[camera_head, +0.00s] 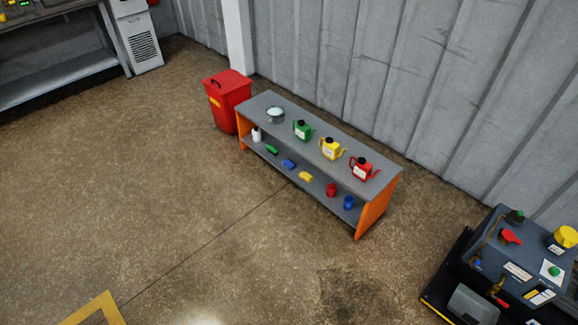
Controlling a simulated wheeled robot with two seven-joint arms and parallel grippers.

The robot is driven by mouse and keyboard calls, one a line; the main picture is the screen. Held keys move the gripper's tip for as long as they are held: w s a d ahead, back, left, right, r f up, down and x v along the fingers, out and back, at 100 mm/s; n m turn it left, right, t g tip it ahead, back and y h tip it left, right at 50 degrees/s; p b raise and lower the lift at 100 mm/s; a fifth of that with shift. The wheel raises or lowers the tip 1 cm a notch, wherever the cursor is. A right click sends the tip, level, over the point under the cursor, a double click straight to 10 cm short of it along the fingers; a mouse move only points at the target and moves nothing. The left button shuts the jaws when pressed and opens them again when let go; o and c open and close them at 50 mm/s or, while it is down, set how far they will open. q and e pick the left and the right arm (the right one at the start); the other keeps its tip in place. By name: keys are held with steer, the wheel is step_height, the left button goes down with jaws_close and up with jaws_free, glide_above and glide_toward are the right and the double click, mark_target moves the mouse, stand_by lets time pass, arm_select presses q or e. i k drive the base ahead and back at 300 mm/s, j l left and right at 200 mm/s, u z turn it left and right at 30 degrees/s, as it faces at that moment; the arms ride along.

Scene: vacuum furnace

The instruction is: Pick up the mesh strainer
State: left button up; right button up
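A small round grey bowl-shaped thing with a white top (275,115) stands upright on the top of a low shelf unit (358,203), near its left end. It may be the mesh strainer, but it is too small to make out any mesh or handle. Neither of my grippers is in view.
Green (302,131), yellow (331,149) and red (363,169) spouted cans stand along the shelf top. Several small coloured items lie below. A red bin (228,100) stands behind its left end. A cluttered dark cart (505,265) is at lower right. Floor in front is clear.

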mark_target(518, 216)
steer(key=z, duration=1.7)
steer(key=u, duration=1.9)
steer(key=z, duration=1.9)
